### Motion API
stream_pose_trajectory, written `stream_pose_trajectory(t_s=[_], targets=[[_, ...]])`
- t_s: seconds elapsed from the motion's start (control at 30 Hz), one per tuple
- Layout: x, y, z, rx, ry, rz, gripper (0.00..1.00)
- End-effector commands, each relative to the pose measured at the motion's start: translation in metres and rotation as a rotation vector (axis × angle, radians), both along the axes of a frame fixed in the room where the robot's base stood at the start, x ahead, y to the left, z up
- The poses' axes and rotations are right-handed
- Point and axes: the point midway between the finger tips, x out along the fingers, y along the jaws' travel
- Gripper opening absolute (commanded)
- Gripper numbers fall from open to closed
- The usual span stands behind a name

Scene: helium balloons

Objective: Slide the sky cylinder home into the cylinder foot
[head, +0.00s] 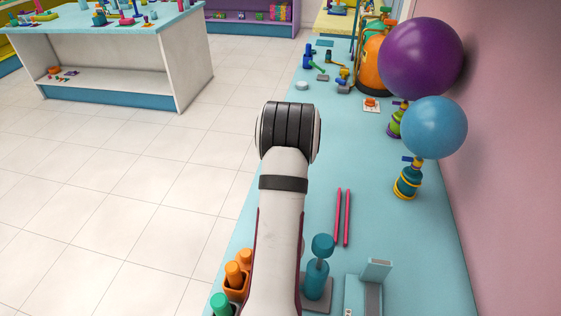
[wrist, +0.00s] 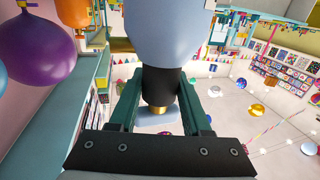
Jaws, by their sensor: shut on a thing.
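In the wrist view, the sky cylinder (wrist: 175,38) is a large pale blue body with a black neck and a brass fitting below it. A pale blue-grey piece shows under the brass. My gripper (wrist: 162,90) has its green fingers on both sides of the black neck, shut on it. The cylinder's far end runs out of the top of the picture. In the head view, my arm hides the gripper and the cylinder. I cannot make out the cylinder foot in either view.
On the blue counter (head: 347,130), a purple balloon (head: 420,58) and a blue balloon (head: 433,127) stand at right by the pink wall. An orange tank (head: 371,66) is behind them. White floor is clear at left.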

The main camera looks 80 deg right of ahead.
Motion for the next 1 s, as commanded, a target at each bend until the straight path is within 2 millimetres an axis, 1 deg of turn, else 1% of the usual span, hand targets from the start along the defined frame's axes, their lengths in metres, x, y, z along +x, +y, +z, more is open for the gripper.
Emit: stream_pose_trajectory(t_s=[0.6, 0.63, 0.8, 1.0], targets=[[0.000, -0.001, -0.012, -0.004, -0.001, 0.001, 0.00], [0.000, -0.001, -0.012, -0.004, -0.001, 0.001, 0.54], [0.000, 0.000, -0.012, -0.003, -0.001, 0.001, 0.83], [0.000, 0.000, -0.012, -0.001, 0.000, 0.000, 0.83]])
